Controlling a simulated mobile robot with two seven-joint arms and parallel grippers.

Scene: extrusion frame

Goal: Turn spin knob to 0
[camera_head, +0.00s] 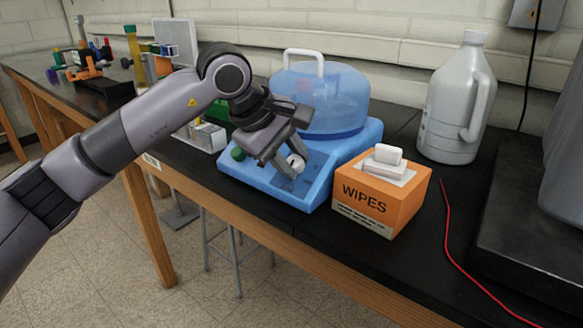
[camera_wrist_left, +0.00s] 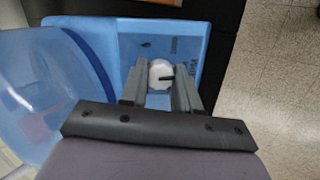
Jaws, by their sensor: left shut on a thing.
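A blue bench device (camera_head: 325,180) with a domed translucent lid (camera_head: 318,100) stands on the black bench. On its sloped front panel is a white round spin knob (camera_head: 297,163). In the left wrist view the knob (camera_wrist_left: 161,75) shows a dark pointer mark on its face, pointing right in that picture. My left gripper (camera_head: 285,158) reaches down over the panel, and its two fingers are closed on the sides of the knob. They also show in the left wrist view (camera_wrist_left: 162,88). Lettering on the panel is too small to read. My right gripper is not in view.
A green knob (camera_head: 238,154) sits on the panel's left. An orange WIPES box (camera_head: 382,195) stands close to the device's right. A grey jug (camera_head: 456,100) is behind it. A red cable (camera_head: 449,240) lies on the bench. The bench's front edge runs just before the device.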

